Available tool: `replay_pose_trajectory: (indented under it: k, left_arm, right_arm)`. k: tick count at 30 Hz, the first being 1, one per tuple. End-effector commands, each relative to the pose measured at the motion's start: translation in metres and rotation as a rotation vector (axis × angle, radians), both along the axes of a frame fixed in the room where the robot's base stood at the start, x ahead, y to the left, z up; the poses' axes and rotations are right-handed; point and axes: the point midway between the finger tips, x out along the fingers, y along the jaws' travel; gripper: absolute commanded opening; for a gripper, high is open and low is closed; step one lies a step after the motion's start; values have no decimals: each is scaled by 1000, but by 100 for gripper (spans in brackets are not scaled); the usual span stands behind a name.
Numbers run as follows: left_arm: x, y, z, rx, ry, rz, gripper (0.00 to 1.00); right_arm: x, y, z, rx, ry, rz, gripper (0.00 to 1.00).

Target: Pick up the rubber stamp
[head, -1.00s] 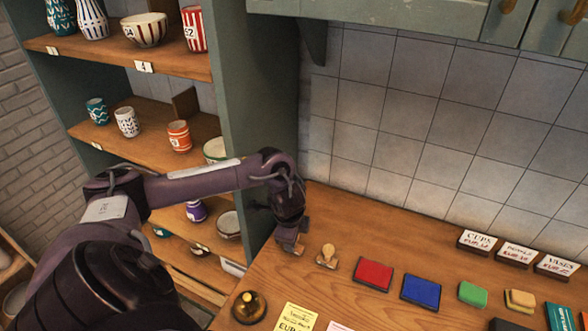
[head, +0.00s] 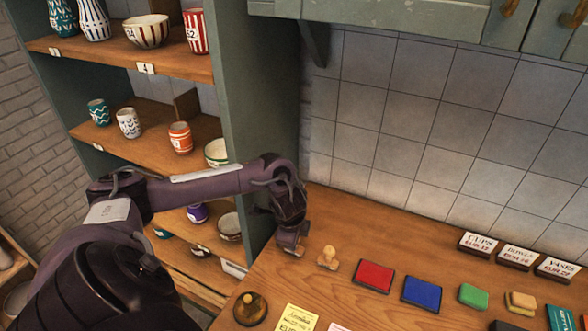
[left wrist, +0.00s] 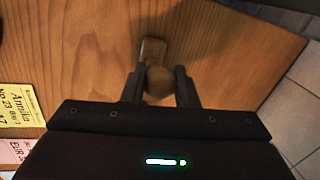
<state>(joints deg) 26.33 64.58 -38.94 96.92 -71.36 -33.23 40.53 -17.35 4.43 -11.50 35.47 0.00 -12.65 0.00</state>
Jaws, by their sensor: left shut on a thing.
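A wooden rubber stamp with a round knob (left wrist: 159,82) and a flat block base (left wrist: 153,49) is between my left gripper's fingers in the left wrist view. My left gripper (head: 290,238) points down at the counter's left end, shut on this stamp's knob. The fingers hide most of the stamp in the head view. I cannot tell whether its base touches the counter. A second wooden stamp (head: 327,258) stands upright just to the right, apart from the gripper. My right gripper is not in view.
On the wooden counter (head: 350,220) a red ink pad (head: 373,276), a blue ink pad (head: 421,293) and a green block (head: 473,296) lie to the right. A round dark dish (head: 250,308) is in front. A pottery shelf (head: 262,120) rises at left.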

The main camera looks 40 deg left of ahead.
Motion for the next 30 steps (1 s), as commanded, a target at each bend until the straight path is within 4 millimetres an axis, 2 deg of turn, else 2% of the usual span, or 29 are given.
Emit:
replay_pose_trajectory:
  k: [8, 12, 15, 25, 26, 27, 30]
  left_arm:
    - [2, 0, 26, 1, -5, 0, 5]
    - [2, 0, 56, 1, -8, -2, 5]
    - [3, 1, 91, 4, -9, 0, 5]
    - [2, 0, 181, 1, -7, 0, 5]
    - [2, 1, 188, 1, -7, 1, 5]
    - [2, 0, 180, 1, -5, 0, 5]
    - [2, 0, 186, 1, -5, -2, 5]
  right_arm:
    - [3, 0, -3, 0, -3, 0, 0]
    - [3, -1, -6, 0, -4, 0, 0]
    - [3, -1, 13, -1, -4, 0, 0]
    - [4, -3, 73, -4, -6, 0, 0]
    - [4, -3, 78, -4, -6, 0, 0]
    - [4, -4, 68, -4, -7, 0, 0]
    - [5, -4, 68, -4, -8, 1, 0]
